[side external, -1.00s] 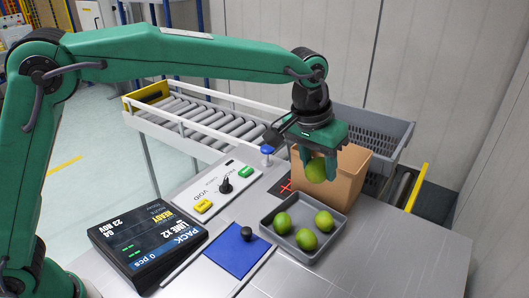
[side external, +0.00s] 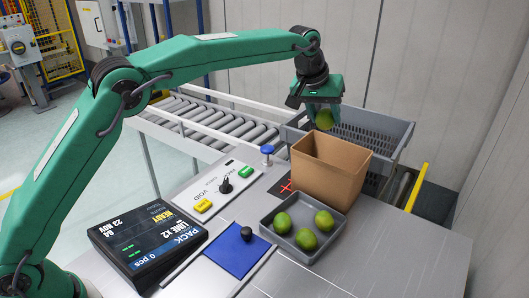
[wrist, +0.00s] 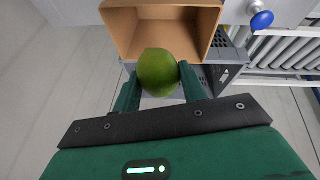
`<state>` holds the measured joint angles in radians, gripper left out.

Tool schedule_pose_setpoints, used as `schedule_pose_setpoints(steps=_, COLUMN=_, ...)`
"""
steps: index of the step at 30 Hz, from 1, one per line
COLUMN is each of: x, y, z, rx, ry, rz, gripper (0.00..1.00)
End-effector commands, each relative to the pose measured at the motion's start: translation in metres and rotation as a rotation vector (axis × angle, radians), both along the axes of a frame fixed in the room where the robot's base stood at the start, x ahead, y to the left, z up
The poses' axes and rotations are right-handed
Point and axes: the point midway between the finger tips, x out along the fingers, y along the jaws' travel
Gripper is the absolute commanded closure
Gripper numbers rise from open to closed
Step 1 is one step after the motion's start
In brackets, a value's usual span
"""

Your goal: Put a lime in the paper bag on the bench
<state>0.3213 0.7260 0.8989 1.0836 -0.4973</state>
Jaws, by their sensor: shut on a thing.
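My gripper (side external: 323,112) is shut on a lime (side external: 325,120), raised above the far side of the open paper bag (side external: 326,180). In the wrist view the green lime (wrist: 157,72) sits between my two fingers, and the brown bag (wrist: 122,30) shows beyond it with its mouth open. The lime overlaps the bag's edge in that view. The bag stands upright on the bench. Several limes (side external: 305,239) lie in a grey tray (side external: 266,232) in front of the bag.
A grey crate (side external: 385,140) stands behind the bag. A roller conveyor (side external: 215,125) runs behind the bench.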

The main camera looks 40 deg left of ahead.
Motion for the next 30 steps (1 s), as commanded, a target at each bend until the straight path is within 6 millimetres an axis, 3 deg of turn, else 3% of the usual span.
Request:
schedule_pose_setpoints(steps=6, x=0.022, y=0.016, z=0.001, rx=-0.014, ry=-0.026, rz=0.044, gripper=0.81)
schedule_pose_setpoints(steps=16, x=0.041, y=0.032, z=0.001, rx=-0.026, ry=-0.049, rz=0.084, gripper=0.81)
schedule_pose_setpoints(steps=30, x=0.041, y=0.032, z=-0.023, rx=-0.032, ry=-0.071, rz=0.083, gripper=0.81)
